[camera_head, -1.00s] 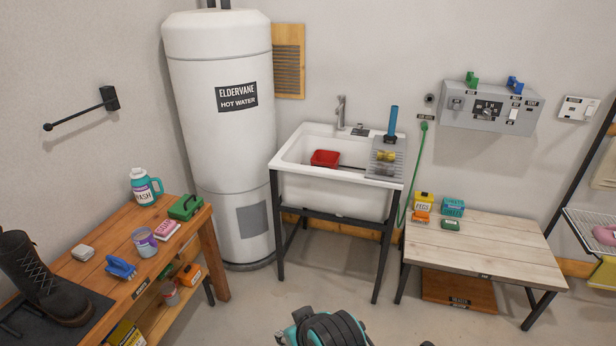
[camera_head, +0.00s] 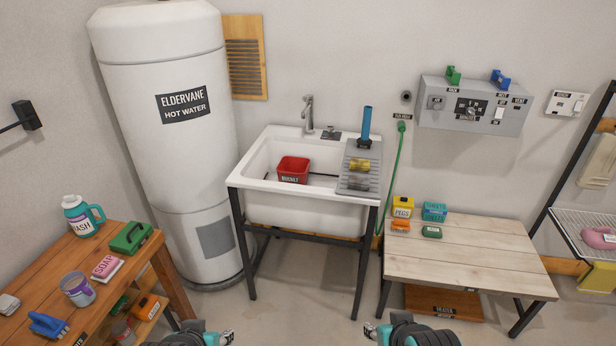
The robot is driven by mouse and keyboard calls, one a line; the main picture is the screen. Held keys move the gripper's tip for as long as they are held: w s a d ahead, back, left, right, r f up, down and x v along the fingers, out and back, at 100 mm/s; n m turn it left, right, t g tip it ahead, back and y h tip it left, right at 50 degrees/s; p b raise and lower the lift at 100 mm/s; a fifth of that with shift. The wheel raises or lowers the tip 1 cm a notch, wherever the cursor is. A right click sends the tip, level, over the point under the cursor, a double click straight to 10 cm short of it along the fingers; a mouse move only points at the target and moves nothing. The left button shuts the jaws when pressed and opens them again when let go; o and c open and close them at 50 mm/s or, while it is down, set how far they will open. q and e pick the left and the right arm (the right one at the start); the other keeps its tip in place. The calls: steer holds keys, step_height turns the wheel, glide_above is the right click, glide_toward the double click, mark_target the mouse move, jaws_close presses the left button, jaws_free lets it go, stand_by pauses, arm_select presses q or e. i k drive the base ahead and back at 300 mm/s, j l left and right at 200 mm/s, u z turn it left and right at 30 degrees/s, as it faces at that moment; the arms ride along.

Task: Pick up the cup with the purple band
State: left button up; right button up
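The cup with the purple band (camera_head: 78,291) stands upright on the wooden workbench (camera_head: 47,258) at the lower left. It is a greyish cup with a purple band around it. My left gripper (camera_head: 227,337) shows at the bottom edge, well to the right of the cup and apart from it. My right gripper (camera_head: 370,330) shows at the bottom edge, right of centre, farther from the cup. Both grippers are small and partly cut off, so their finger opening is not clear.
A blue brush (camera_head: 48,325), a pink soap box (camera_head: 107,268), a green case (camera_head: 131,237) and a teal wash jug (camera_head: 82,216) surround the cup. A sink (camera_head: 262,185) holds a red bucket (camera_head: 293,169). A low table (camera_head: 470,262) stands right. The middle floor is clear.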

mark_target(82, 291)
steer(key=u, duration=1.65)
steer(key=i+l+u, duration=0.4)
steer(key=i, duration=0.25)
steer(key=i+l+u, duration=0.4)
steer(key=i, duration=0.2)
